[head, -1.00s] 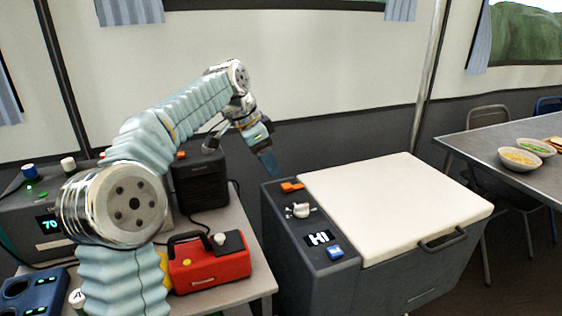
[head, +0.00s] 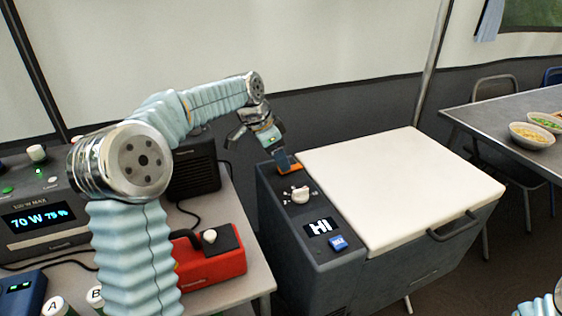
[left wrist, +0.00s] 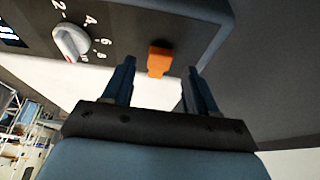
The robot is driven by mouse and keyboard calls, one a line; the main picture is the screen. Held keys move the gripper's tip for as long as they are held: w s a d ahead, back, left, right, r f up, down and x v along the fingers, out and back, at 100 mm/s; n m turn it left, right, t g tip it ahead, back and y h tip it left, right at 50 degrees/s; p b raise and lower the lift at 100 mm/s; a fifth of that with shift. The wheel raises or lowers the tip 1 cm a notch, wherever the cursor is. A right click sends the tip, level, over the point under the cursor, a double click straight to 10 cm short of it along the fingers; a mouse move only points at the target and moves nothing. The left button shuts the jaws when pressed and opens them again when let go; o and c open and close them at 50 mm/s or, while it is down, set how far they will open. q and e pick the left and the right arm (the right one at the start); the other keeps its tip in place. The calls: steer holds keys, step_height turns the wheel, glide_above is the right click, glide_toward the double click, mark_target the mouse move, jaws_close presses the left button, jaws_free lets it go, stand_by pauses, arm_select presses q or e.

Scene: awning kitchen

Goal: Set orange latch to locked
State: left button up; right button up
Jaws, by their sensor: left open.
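The orange latch (head: 291,170) sits at the far end of the dark control panel on the white-lidded cooler box (head: 400,185). My left gripper (head: 284,162) is at the latch, partly covering it in the head view. In the left wrist view the latch (left wrist: 159,60) shows as a small orange tab at the panel's edge. There the two open fingers of my left gripper (left wrist: 158,82) stand on either side of the latch's line, with nothing between their tips that I can see held. Whether a finger touches the latch I cannot tell. My right gripper is out of view.
The panel also carries a white knob (head: 300,194), an "HI" display (head: 320,227) and a blue button (head: 338,242). A red box (head: 215,262) and a black speaker-like box (head: 195,170) stand on the left table. A grey table with bowls (head: 532,135) is at right.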

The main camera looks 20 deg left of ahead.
arm_select(q)
steer(key=shift+x, duration=1.2)
jaws_close()
